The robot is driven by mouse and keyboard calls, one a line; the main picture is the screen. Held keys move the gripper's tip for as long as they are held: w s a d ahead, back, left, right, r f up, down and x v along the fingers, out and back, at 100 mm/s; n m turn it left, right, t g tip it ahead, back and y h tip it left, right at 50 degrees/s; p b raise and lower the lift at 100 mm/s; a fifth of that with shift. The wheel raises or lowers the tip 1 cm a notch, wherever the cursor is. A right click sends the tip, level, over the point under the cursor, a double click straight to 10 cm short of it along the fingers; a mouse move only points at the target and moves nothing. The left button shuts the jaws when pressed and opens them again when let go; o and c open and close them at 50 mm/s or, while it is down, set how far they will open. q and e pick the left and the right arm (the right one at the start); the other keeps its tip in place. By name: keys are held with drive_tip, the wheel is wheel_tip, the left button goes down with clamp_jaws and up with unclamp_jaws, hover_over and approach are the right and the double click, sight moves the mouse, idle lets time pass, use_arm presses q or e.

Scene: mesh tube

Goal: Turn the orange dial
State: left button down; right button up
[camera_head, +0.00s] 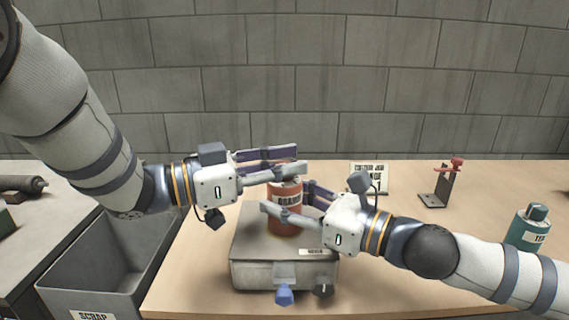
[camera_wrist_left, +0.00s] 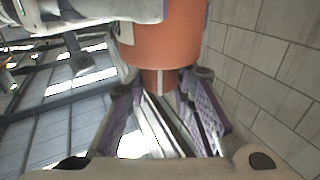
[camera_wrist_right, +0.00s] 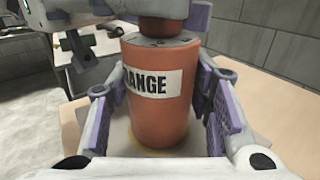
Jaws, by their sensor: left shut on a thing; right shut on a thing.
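An orange canister (camera_head: 287,215) with a white label reading ORANGE stands upright on a grey box (camera_head: 262,258). It also shows in the right wrist view (camera_wrist_right: 158,110). The narrower orange dial (camera_wrist_left: 160,82) sits on its top and also shows in the right wrist view (camera_wrist_right: 162,27). My left gripper (camera_head: 298,160) is shut on the dial, reaching in from the left. My right gripper (camera_head: 286,200) is shut on the canister body, a finger on each side. In the head view the left fingers hide most of the dial.
The box has a blue knob (camera_head: 284,294) and a dark knob (camera_head: 322,289) in front. A white sign (camera_head: 369,177), a stand with a red part (camera_head: 440,188) and a teal canister (camera_head: 527,230) stand to the right. A grey scrap bin (camera_head: 85,285) is at left.

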use_arm(q)
drive_tip(key=n+t+y, duration=0.5)
drive_tip(key=t, duration=0.1)
drive_tip(key=shift+t, duration=0.4)
drive_tip(key=shift+r+n+t+y, duration=0.1)
drive_tip(key=shift+n+t+y, duration=0.75)
drive_tip(key=shift+n+y, duration=0.6)
drive_tip(key=shift+n+t+y, duration=0.85)
drive_tip(key=shift+n+y, duration=0.2)
drive_tip(key=shift+y, duration=1)
drive_tip(key=c, duration=1.3)
unclamp_jaws()
drive_tip(key=shift+c, duration=0.2)
drive_tip(key=v, duration=0.7)
drive_tip(key=shift+s, duration=0.25)
